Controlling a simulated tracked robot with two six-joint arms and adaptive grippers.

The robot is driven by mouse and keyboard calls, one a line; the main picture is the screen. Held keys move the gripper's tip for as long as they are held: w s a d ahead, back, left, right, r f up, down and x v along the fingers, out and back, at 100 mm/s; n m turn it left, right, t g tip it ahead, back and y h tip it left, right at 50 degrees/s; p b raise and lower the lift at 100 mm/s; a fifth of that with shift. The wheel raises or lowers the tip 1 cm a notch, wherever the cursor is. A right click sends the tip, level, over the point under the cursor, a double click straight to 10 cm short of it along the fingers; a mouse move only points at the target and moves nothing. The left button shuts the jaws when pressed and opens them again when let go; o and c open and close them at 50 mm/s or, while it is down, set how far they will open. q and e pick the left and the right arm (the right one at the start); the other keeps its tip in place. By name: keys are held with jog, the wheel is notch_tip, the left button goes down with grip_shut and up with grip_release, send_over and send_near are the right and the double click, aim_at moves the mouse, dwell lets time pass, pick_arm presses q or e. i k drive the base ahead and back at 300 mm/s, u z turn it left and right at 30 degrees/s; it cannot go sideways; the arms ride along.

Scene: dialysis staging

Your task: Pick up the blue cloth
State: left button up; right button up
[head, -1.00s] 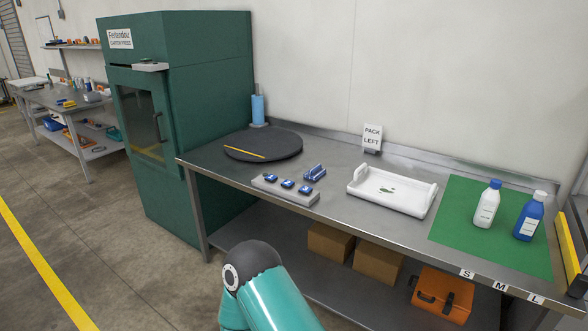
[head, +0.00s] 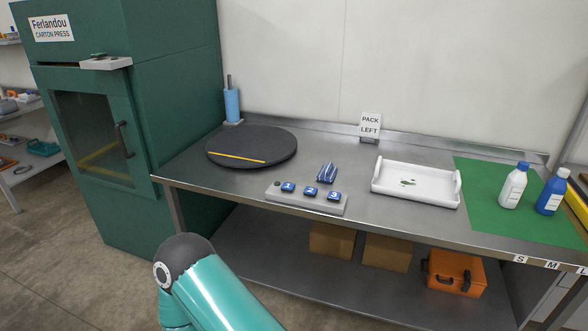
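A small blue thing with pale stripes (head: 327,173) sits on the steel bench (head: 240,186), behind the grey block with numbered blue pads. It may be the folded blue cloth, but it is too small to be sure. No other cloth shows. A teal link of one of my arms with a dark joint rises at the bottom left, in front of the bench. Neither of my grippers is in view.
On the bench are a dark round turntable (head: 252,144) with a yellow strip, a blue roll (head: 232,103), the numbered block (head: 306,198), a white tray (head: 416,198), a "PACK LEFT" sign (head: 370,126), and two bottles on a green mat (head: 485,190). A green press (head: 150,130) stands left.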

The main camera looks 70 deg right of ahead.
aim_at(327, 173)
jog(key=i, duration=1.05)
jog(key=z, duration=2.3)
jog(key=i, duration=0.15)
jog(key=z, duration=1.85)
jog(key=i, duration=1.05)
jog(key=u, duration=0.6)
